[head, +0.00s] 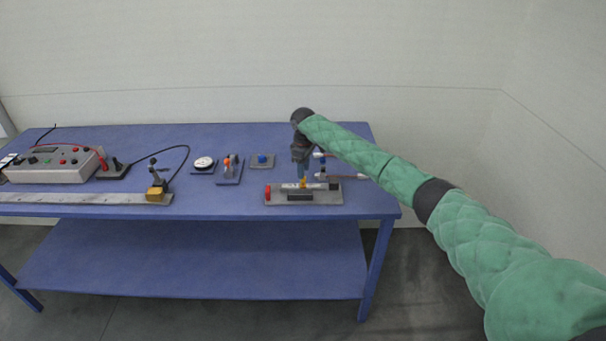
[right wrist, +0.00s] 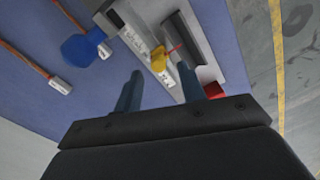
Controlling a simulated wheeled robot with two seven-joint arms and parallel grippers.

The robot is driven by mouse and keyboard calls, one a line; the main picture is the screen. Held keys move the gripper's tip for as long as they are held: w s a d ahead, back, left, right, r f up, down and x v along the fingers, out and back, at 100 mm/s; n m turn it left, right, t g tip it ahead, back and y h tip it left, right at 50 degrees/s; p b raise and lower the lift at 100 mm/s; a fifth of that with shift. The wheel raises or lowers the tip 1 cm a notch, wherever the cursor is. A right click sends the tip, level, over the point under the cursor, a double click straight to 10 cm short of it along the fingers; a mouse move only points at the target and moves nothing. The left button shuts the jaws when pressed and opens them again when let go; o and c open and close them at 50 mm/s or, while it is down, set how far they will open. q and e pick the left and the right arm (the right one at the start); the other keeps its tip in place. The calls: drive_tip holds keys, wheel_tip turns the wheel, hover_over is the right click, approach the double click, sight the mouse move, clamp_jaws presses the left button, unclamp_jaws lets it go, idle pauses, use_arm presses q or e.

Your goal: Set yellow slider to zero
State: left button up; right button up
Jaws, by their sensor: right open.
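The yellow slider (head: 303,182) sits on the scale rail of a small grey device (head: 273,201) near the table's front edge, at about the middle of its length. In the right wrist view the yellow slider (right wrist: 158,60) lies between and just beyond the fingertips, with a thin red pointer beside it. My right gripper (head: 302,174) is over the device, pointing down. In the right wrist view my right gripper (right wrist: 160,72) is open, one finger on each side of the slider; I cannot tell whether either touches it. The scale reading is too small to tell. My left gripper is out of view.
The device has a red end (head: 267,192) at left and a dark block (head: 335,186) at right. Behind it lie wires with a blue part (right wrist: 82,49). A blue-button box (head: 262,160), switch panel (head: 229,178) and long ruler rail (head: 85,198) are to the left on the blue table (head: 220,203).

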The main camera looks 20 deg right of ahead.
sight(303, 182)
drive_tip(key=f, duration=0.2)
drive_tip(key=f+p, duration=0.1)
drive_tip(key=f, duration=0.1)
drive_tip(key=shift+w, duration=0.4)
drive_tip(key=shift+s+f, duration=0.25)
drive_tip(key=shift+f, duration=0.1)
drive_tip(key=shift+w+f, duration=0.1)
drive_tip(key=shift+w, duration=0.05)
drive_tip(key=shift+c, duration=0.7)
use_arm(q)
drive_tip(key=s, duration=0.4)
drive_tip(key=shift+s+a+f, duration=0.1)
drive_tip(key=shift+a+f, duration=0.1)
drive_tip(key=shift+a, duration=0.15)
use_arm(e)
clamp_jaws()
